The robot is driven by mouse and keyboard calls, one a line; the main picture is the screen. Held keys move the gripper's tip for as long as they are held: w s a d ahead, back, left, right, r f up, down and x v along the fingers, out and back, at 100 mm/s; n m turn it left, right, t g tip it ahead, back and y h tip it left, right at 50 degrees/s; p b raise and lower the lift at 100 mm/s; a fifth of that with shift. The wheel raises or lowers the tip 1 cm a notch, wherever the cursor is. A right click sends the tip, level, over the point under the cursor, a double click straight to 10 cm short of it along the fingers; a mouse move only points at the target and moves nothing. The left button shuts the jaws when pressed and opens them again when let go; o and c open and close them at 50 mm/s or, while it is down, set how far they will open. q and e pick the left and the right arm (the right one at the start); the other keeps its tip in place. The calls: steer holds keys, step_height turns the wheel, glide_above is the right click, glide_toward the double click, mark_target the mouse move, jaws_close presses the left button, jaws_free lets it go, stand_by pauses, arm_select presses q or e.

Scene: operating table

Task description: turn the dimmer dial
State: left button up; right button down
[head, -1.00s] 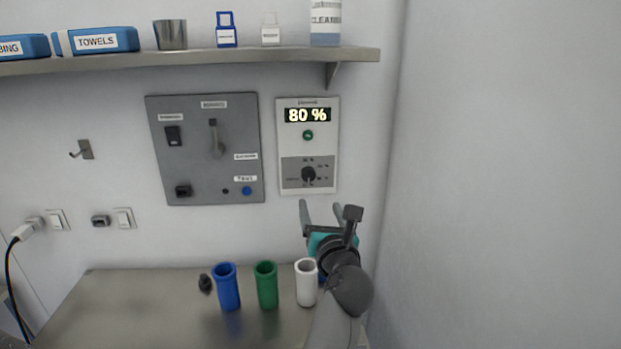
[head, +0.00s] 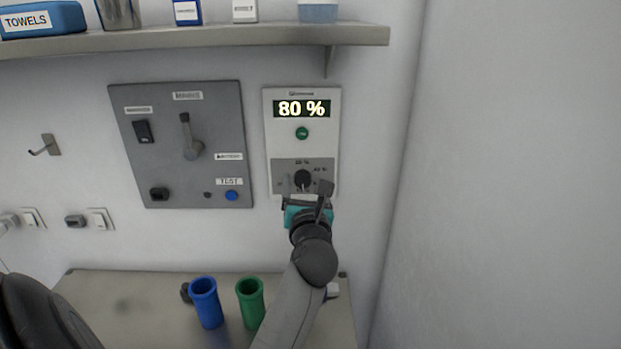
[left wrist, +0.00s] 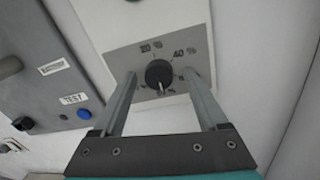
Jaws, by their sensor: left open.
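The dimmer dial (head: 302,179) is a black round knob on the grey lower part of a white wall panel (head: 274,118). The panel's display (head: 301,109) reads 80 %, with a green button (head: 302,133) below it. My left gripper (head: 303,186) is at the panel's lower part, just in front of the dial. In the left wrist view the open fingers of the gripper (left wrist: 160,92) stand on either side of the dial (left wrist: 159,73), with gaps between them and the knob. Whether the tips touch the panel I cannot tell. My right gripper is not in view.
A grey switch panel (head: 170,110) with a lever and blue button (head: 231,195) is to the left. A shelf (head: 200,38) runs above. Blue (head: 206,303) and green (head: 250,302) cups stand on the table (head: 140,310) below. A side wall is at the right.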

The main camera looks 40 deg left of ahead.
arm_select(q)
steer(key=shift+a, duration=0.1)
steer(key=shift+c, duration=0.2)
jaws_close()
stand_by(0.5)
